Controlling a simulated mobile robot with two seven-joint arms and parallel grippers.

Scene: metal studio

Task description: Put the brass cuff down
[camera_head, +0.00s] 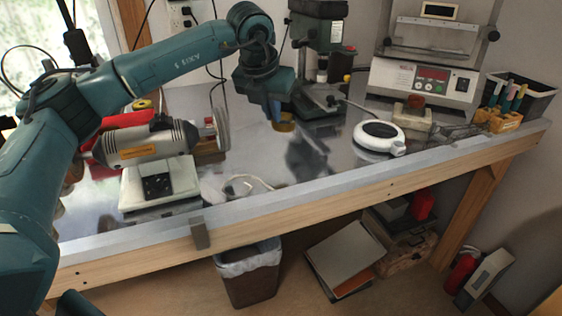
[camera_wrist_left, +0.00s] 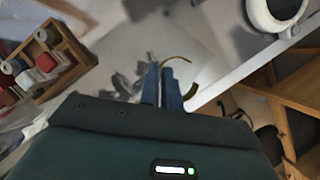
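My left gripper (camera_head: 276,112) hangs over the metal bench top, fingers pointing down. The brass cuff (camera_head: 284,126) shows as a small gold band at its fingertips. In the left wrist view the cuff (camera_wrist_left: 178,60) is a thin, open brass curve. Its near end sits between the two blue fingers of the gripper (camera_wrist_left: 161,82), which are close together on it, and the rest curves out to the right. The cuff appears to be held above the bench, with a dark blurred reflection below. My right gripper is not in view.
The metal bench top (camera_head: 330,160) is clear below and in front of the gripper. A white ring-shaped device (camera_head: 378,136) lies to the right, a drill press (camera_head: 318,60) stands behind.

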